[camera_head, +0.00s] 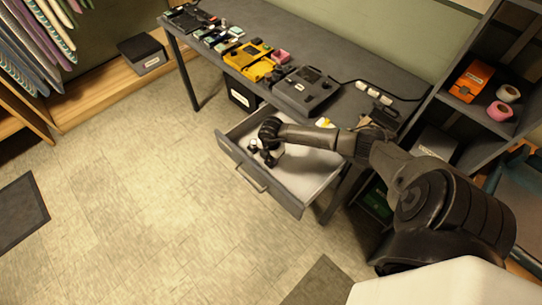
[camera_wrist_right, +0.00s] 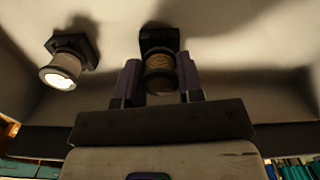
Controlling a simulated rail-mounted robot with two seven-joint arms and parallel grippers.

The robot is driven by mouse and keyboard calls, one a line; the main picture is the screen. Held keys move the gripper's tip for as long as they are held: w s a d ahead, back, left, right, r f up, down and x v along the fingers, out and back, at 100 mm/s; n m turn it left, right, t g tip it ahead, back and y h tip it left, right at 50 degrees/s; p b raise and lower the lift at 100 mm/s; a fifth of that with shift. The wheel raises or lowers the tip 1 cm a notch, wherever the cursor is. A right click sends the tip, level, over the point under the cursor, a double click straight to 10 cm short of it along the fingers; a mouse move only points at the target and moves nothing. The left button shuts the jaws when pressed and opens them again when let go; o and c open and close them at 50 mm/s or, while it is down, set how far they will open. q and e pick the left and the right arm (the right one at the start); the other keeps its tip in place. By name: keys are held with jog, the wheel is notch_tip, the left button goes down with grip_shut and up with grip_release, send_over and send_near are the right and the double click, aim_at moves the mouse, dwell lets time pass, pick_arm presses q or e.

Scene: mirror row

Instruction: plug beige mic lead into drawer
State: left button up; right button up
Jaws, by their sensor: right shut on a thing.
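The drawer (camera_head: 291,185) under the desk is pulled open, with a pale floor. My right gripper (camera_head: 268,143) reaches in from the right, over the left part of the drawer. In the right wrist view my right gripper (camera_wrist_right: 158,72) is shut on a brownish-beige ribbed cylinder with a dark square end (camera_wrist_right: 159,40), which I take as the beige mic lead. A similar piece with a pale bright end (camera_wrist_right: 62,72) and dark square base is beside it, apart from the fingers. In the head view both pieces are small and partly hidden by the gripper. My left gripper is not in view.
The desk (camera_head: 285,35) carries a yellow device (camera_head: 250,58), a dark grey device (camera_head: 306,90) and a power strip (camera_head: 374,93) with a black cable. Shelves with an orange box (camera_head: 471,82) and tape rolls stand at right. The floor in front of the drawer is free.

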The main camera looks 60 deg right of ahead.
jog(key=shift+f, duration=0.4)
jog(key=o, duration=1)
notch_tip(320, 180, up, 14)
jog(key=shift+f, duration=0.1)
dwell(0.6)
